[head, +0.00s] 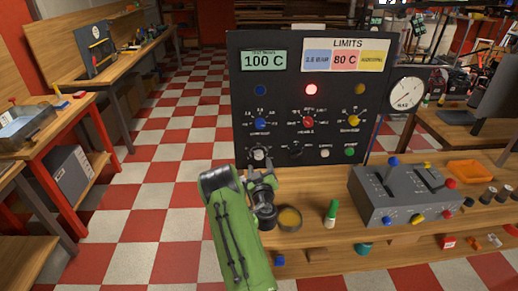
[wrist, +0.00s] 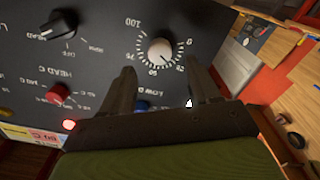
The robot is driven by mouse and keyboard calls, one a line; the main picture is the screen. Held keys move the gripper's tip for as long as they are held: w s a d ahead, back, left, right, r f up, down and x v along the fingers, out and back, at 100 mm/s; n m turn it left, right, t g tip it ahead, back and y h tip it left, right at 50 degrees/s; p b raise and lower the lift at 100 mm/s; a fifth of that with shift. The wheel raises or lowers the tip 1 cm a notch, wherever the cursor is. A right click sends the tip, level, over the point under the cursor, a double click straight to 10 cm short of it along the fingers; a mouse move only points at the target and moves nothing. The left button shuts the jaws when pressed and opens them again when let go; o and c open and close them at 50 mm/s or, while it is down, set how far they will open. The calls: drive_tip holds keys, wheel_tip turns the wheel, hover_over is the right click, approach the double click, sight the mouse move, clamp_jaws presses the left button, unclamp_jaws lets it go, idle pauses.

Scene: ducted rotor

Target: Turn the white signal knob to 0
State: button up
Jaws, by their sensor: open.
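The white signal knob (wrist: 161,52) sits on the dark panel inside a ring of tick marks, with 100 at its upper left and 0 at its right in the wrist view. Its pointer direction is too small to read surely. In the head view the white knob (head: 259,153) is at the panel's lower left, partly behind my gripper (head: 260,170). My gripper is open in the wrist view (wrist: 160,74). Its two fingertips are spread to either side, just below the knob in the picture, with nothing between them. I cannot tell whether either finger touches the panel.
A black knob (wrist: 60,24), a red knob (wrist: 59,93) and a blue knob (wrist: 141,106) are close by on the panel. On the bench stand a round tin (head: 289,219), a green-and-white bottle (head: 331,214) and a grey lever box (head: 405,195).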

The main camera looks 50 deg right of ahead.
sight(259, 157)
drive_tip(key=p+x, duration=0.4)
drive_tip(key=shift+r, duration=0.25)
drive_tip(key=shift+w+d+f+p, duration=0.25)
drive_tip(key=shift+w+d+p, duration=0.05)
drive_tip(key=shift+w+d, duration=0.15)
drive_tip(key=c, duration=1)
drive_tip(key=shift+c, duration=0.2)
